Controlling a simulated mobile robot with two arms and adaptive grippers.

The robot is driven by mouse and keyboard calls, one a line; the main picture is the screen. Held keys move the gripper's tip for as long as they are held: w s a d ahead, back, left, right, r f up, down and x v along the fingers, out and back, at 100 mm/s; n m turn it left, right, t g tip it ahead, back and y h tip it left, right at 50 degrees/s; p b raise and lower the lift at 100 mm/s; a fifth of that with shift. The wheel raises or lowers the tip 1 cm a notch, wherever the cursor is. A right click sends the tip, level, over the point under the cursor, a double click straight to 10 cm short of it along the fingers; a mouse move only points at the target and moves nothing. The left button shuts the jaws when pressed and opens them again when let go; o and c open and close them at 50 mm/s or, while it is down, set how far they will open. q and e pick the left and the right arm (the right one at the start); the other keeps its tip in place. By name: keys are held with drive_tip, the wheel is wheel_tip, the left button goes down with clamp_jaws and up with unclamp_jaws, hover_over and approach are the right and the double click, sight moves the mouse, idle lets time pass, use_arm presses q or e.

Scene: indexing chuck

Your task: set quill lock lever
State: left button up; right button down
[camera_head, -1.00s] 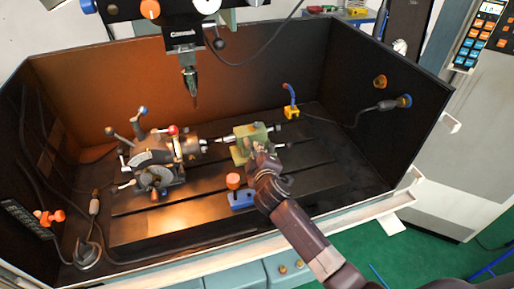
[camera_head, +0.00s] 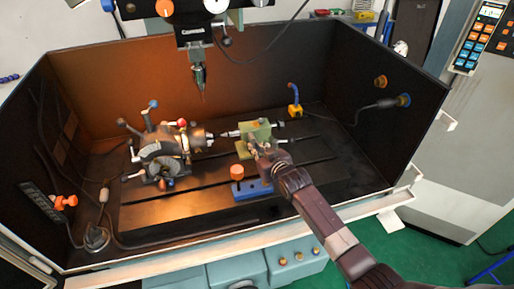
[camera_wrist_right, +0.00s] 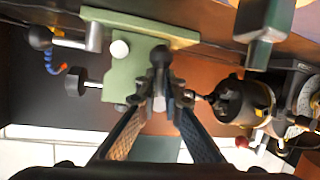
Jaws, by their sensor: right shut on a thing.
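The green tailstock (camera_head: 258,131) stands on the dark slotted table, right of the indexing chuck (camera_head: 163,152). In the right wrist view the green tailstock body (camera_wrist_right: 130,62) fills the upper middle. My right gripper (camera_head: 256,149) is at the front side of the tailstock. In the wrist view its fingers (camera_wrist_right: 160,88) converge on a small dark lever with a rounded end (camera_wrist_right: 161,56), which looks like the quill lock lever. The fingertips are shut on it and hide much of it. My left gripper is not in view.
A blue block (camera_head: 252,189) with an orange knob (camera_head: 237,172) sits just in front of the tailstock. The machine spindle (camera_head: 199,77) hangs above the table behind. Dark walls enclose the table. The right part of the table is clear.

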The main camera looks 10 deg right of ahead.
drive_tip(key=shift+a+f+m, duration=0.1)
drive_tip(key=shift+m, duration=0.3)
drive_tip(key=shift+a+y, duration=0.1)
drive_tip(key=shift+y, duration=0.3)
drive_tip(key=c, duration=2.1)
unclamp_jaws()
drive_tip(key=v, duration=1.2)
